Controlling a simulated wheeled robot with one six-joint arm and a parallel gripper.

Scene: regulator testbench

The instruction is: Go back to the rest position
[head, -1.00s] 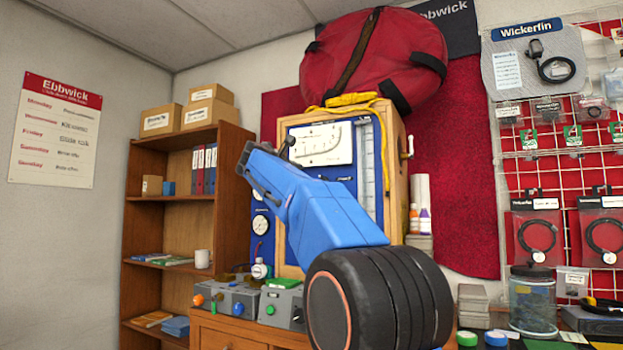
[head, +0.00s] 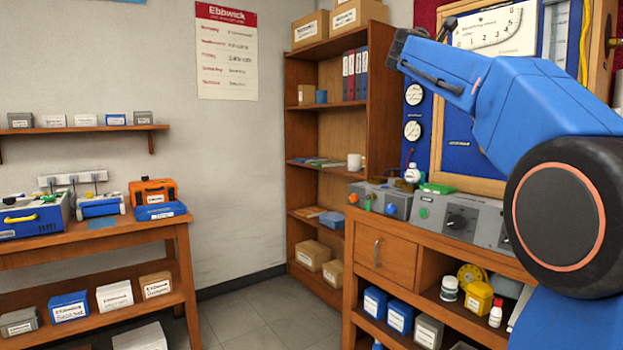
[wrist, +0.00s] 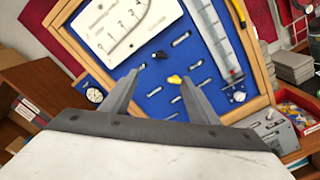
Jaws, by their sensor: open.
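My gripper (wrist: 158,97) shows in the wrist view with its two fingers spread apart and nothing between them. Beyond the fingers is the blue panel (wrist: 160,62) of the test bench, in a wooden frame, with a white gauge plate, small metal fittings and a yellow knob (wrist: 175,79). The yellow knob appears close to the right finger; I cannot tell whether they touch. In the head view my blue arm reaches in from the right in front of the panel (head: 455,130), and its fingertips are not clearly seen there.
A wooden bench (head: 385,255) with grey control boxes (head: 460,215) stands below the panel. A bookshelf (head: 325,130) stands in the corner. A side table (head: 90,240) at left carries blue and orange cases. Open floor (head: 270,310) lies between the table and bench.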

